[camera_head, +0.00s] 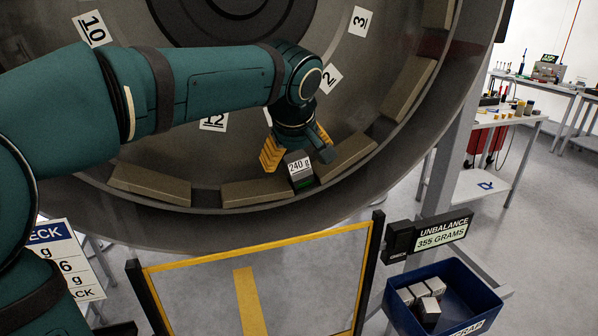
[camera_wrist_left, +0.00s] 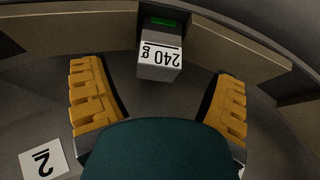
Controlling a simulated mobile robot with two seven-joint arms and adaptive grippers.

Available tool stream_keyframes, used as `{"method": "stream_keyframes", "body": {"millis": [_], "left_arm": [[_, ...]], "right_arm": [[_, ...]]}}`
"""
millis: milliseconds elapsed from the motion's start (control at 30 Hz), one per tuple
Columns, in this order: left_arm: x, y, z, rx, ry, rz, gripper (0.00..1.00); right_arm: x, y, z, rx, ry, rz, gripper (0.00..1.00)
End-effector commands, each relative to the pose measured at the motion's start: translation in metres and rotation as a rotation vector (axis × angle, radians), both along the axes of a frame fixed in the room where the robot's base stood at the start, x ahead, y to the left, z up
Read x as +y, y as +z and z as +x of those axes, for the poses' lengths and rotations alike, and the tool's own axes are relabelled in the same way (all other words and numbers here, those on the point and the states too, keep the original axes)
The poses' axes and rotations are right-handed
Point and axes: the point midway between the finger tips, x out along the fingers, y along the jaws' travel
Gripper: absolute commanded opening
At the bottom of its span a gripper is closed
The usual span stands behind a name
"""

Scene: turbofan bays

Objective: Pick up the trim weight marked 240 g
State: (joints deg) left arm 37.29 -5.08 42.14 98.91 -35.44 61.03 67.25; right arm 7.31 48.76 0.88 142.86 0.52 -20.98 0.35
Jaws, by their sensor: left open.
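The trim weight marked 240 g (camera_head: 300,174) is a small grey block with a white label. It sits at the lower inside rim of the large round turbofan casing (camera_head: 230,232), in a gap between tan segments. In the left wrist view the weight (camera_wrist_left: 159,62) shows beyond the fingertips, centred between them, with a green patch behind it. My left gripper (camera_head: 296,150) is open and empty, with its yellow fingers apart on either side of the weight; in the left wrist view its fingers (camera_wrist_left: 158,95) do not touch it. My right gripper is out of view.
Tan segments (camera_head: 150,186) line the rim. A yellow-edged panel (camera_head: 215,296) stands below. An unbalance display (camera_head: 440,235) reads 355 GRAMS. A blue scrap bin (camera_head: 468,312) holds several grey blocks. Workbenches (camera_head: 510,115) stand at the right; the floor between is clear.

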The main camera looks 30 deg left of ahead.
Motion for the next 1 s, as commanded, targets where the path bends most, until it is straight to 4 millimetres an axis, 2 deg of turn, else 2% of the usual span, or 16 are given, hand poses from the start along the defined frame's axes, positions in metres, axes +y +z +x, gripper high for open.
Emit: {"method": "stream_keyframes", "body": {"millis": [167, 500, 767, 900, 1000], "left_arm": [[0.002, -0.007, 0.004, 0.001, 0.000, 0.000, 0.87], [0.014, -0.043, 0.026, 0.003, 0.000, -0.002, 0.87], [0.014, -0.045, 0.027, -0.001, -0.001, 0.000, 0.86], [0.014, -0.045, 0.027, 0.000, -0.001, 0.000, 0.37], [0.014, -0.045, 0.027, -0.001, -0.001, 0.000, 0.06]], "right_arm": [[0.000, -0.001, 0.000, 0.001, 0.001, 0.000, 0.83], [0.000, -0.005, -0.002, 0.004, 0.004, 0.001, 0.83], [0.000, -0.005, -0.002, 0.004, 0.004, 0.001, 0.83], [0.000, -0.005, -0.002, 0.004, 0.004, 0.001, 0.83], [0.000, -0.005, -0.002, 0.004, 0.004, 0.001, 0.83]]}}
